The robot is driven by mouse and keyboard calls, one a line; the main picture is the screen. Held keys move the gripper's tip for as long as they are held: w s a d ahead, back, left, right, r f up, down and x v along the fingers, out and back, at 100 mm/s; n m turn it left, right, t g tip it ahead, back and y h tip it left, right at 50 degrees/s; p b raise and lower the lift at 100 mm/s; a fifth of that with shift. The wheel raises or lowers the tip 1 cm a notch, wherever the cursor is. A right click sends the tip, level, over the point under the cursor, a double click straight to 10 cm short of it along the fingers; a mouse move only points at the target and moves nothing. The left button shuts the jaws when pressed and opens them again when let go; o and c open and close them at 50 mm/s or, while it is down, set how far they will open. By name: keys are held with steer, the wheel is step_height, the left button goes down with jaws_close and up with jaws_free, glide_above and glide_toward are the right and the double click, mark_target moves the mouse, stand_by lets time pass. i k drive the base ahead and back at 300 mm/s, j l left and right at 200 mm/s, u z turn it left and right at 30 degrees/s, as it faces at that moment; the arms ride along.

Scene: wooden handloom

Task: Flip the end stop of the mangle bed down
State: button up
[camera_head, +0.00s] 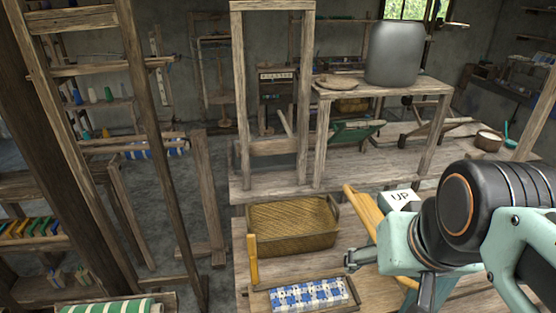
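A wooden bench (285,268) at bottom centre, likely the mangle bed, carries a blue-and-white checked cloth (308,294). A narrow yellow wooden piece (253,262) stands upright at its left side. A second yellow wooden piece (362,212) leans at the right, partly hidden behind my arm. A white plate marked "UP" (401,200) shows just above my arm. I cannot tell for sure which yellow piece is the end stop. My gripper (352,262) is at lower right, over the bench's right part; its fingers are not clearly shown, nor any contact.
A woven basket tray (292,226) sits behind the cloth. A wooden frame (272,100) and a table (385,91) with a grey drum (394,54) stand farther back. A tall ladder-like frame (140,90) stands at left. Bare floor shows between it and the bench.

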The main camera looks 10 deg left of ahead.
mark_target(251, 243)
steer(key=k+j, duration=0.1)
steer(key=j, duration=0.25)
steer(key=k+j, duration=0.1)
steer(key=j, duration=0.2)
steer(key=k+j, duration=0.1)
steer(key=j, duration=0.25)
steer(key=k+j, duration=0.1)
steer(key=j, duration=0.25)
